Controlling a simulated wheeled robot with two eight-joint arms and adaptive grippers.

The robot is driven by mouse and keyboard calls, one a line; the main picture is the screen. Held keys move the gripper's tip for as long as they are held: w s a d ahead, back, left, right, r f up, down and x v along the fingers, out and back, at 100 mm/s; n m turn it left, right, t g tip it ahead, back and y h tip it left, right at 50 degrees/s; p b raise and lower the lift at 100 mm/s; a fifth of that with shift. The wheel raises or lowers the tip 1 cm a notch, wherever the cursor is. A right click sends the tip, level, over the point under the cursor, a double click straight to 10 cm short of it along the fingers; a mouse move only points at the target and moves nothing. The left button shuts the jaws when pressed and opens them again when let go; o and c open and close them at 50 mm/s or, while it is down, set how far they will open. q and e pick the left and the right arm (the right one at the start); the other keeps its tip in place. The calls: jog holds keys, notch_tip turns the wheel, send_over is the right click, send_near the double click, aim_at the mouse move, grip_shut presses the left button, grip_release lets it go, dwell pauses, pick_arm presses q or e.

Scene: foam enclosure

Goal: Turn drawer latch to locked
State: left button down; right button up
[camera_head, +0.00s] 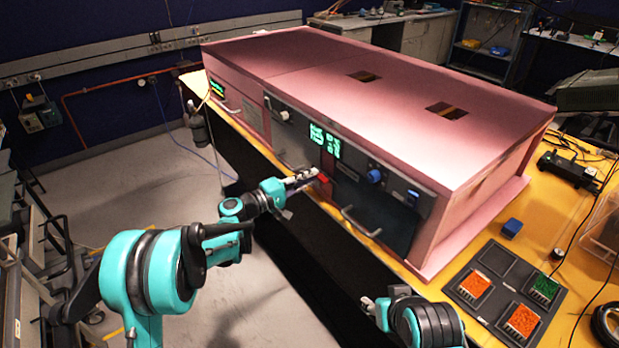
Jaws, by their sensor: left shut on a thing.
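A pink foam enclosure (225,62) with a dark front panel stands on the yellow table. A small red latch (325,186) sits low on the front panel, between two drawer fronts with pale bar handles. My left gripper (309,176) reaches it from the left and is shut on it, the fingertips covering part of it. Whether the latch stands at locked cannot be told. My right gripper (370,304) is at the bottom, apart from the enclosure; its jaws are too small to read.
A blue knob (374,176) and green displays (324,141) are on the front panel. A right drawer handle (360,222) sticks out. A dark tray (477,313) with orange and green blocks and a blue block (512,228) lie at right. Floor at left is open.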

pick_arm(q)
jog(key=c, duration=1.6)
grip_release()
jog(key=v, duration=1.2)
